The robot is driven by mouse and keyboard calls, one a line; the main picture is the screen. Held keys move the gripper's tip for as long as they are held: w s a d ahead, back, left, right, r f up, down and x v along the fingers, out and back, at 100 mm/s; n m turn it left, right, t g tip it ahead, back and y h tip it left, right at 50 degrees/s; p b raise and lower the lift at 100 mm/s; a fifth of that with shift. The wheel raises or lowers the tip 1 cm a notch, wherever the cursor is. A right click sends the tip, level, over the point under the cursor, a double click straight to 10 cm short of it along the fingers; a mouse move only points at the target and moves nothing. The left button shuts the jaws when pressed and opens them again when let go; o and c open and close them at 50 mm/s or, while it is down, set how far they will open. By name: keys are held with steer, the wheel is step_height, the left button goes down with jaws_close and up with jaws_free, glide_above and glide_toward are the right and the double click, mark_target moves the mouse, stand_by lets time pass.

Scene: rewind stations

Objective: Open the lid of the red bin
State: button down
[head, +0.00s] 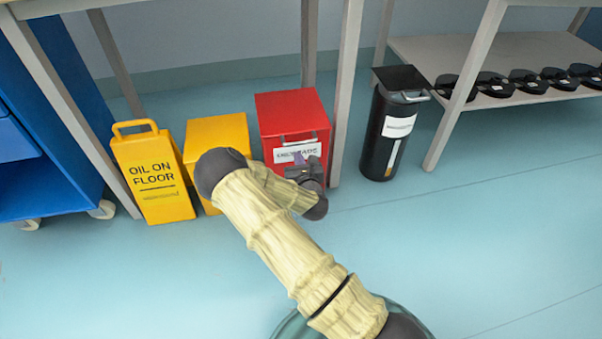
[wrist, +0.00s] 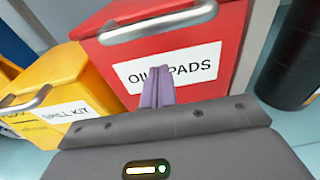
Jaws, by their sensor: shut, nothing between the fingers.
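The red bin (head: 292,112) stands on the floor with its lid down. In the wrist view the red bin (wrist: 215,40) shows a white label reading "OIL PADS" and a silver bar handle (wrist: 158,22) along its upper front. My gripper (head: 299,160) is in front of the bin's front face, at about label height. In the wrist view my gripper's fingers (wrist: 158,82) are together and empty, below the handle and covering part of the label. I cannot tell whether the fingertips touch the bin.
A yellow bin (head: 215,130) labelled "SPILL KIT" stands just left, beside an "OIL ON FLOOR" sign (head: 153,175). A black bin (head: 389,125) stands to the right beyond a table leg (head: 344,90). A low shelf (head: 430,52) holds several black items. The floor in front is clear.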

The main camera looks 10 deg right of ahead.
steer(key=r, duration=0.1)
steer(key=r+b, duration=0.1)
steer(key=r, duration=0.1)
steer(key=shift+s+r, duration=0.25)
steer(key=shift+s, duration=0.15)
steer(key=shift+r, duration=0.2)
